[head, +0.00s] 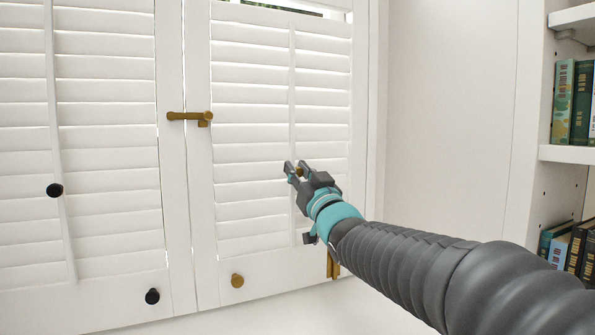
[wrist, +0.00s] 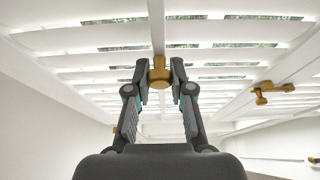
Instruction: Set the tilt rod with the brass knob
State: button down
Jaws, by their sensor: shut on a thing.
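The right shutter panel has a white vertical tilt rod (head: 292,80), which also shows in the wrist view (wrist: 157,30). A brass knob (wrist: 160,75) sits on this rod. My gripper (head: 298,172) is shut on the knob, with one finger on each side of it in the wrist view (wrist: 160,78). In the head view the fingers hide most of the knob. The white slats (head: 250,95) look nearly flat from the head. From below, the wrist view shows gaps between slats (wrist: 215,30) with greenery behind.
A brass latch (head: 190,116) bridges the two panels. Another brass knob (head: 237,281) is on the right panel's bottom rail. The left panel has a black knob (head: 55,190) on its rod and one (head: 152,296) on its bottom rail. A bookshelf (head: 566,153) stands at the right.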

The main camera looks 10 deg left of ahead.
jog(key=shift+f, duration=0.4)
jog(key=c, duration=1)
grip_release()
jog(key=shift+s+d+f, duration=0.1)
jog(key=shift+s+d, duration=0.2)
jog(key=shift+s, duration=0.05)
jog(key=v, duration=1.1)
